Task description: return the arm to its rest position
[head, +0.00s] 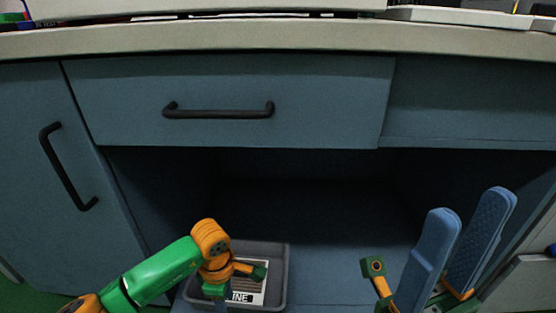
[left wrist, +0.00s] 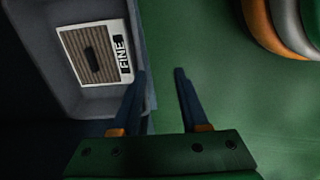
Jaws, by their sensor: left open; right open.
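My left arm (head: 165,272) comes in from the left in the head view, with its orange wrist bent down over a grey bin (head: 284,265). Its fingers are hard to make out there. In the left wrist view my left gripper (left wrist: 160,78) is open and empty, its fingers apart over the green floor beside the bin (left wrist: 102,99). My right gripper (head: 472,202) is open and empty at the lower right, its two blue fingers pointing up in front of the cabinet opening.
A card (left wrist: 95,52) marked "FINE" lies in the bin. Above the open bay are a closed blue drawer (head: 320,90) and the worktop edge (head: 300,38). A door with a black handle (head: 68,168) is at left. Green floor (left wrist: 210,70) is clear beside the bin.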

